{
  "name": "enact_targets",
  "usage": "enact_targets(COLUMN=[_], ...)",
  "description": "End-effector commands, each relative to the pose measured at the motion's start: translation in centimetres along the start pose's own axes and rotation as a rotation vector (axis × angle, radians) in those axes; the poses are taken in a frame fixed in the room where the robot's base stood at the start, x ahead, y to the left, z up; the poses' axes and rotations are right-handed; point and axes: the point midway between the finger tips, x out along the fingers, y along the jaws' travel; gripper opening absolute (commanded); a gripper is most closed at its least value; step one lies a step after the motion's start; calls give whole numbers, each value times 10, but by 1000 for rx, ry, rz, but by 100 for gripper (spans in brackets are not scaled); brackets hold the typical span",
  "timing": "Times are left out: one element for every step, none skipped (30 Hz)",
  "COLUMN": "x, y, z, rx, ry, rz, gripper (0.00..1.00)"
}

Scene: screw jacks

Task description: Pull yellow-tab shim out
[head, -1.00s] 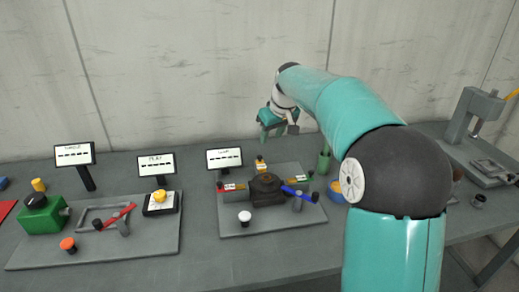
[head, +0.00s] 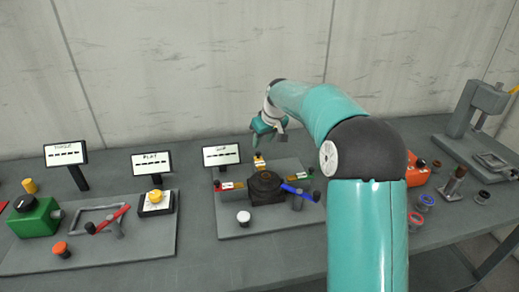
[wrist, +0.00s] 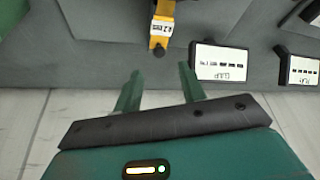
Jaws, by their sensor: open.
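The yellow-tab shim (head: 259,161) sticks out from the back of a dark block (head: 265,188) on the middle grey plate. In the wrist view the yellow tab (wrist: 162,28) is at the top centre, with a white label and a dark round knob at its near end. My gripper (wrist: 158,80) is open and empty. Its two green fingers point toward the knob, one on each side of its line, with a gap between fingertips and knob. In the head view my gripper (head: 264,137) hangs above and behind the yellow tab, near the wall.
A display sign (head: 221,155) stands close to the left of the tab. A red-tab piece (head: 230,186), a blue lever (head: 299,192) and a white knob (head: 243,217) share the plate. Another plate with a green box (head: 35,218) lies left. The wall is close behind.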

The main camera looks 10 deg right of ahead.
Motion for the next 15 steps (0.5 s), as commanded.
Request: enact_targets(x=[12,18,26,31,36,42,46,50,55,57,59,61,62,63,64], y=[0,0,0,0,0,0,1,1,1,1,1,1,1,2,2], z=[0,0,0,0,0,-1,-1,-2,-2,-2,-2,-2,-3,-3,-3], rx=[0,0,1,0,0,0,0,0,0,0,0,0,0,0,0], ry=[-2,-3,-3,-2,-2,-2,-1,-1,-1,0,0,0,0,0,0], rz=[-2,-2,-1,-1,-1,-1,0,0,0,0,0,1,1,1,1], gripper=[41,41,41,41,41,41,41,41,41,41,41,41,41,41,41])
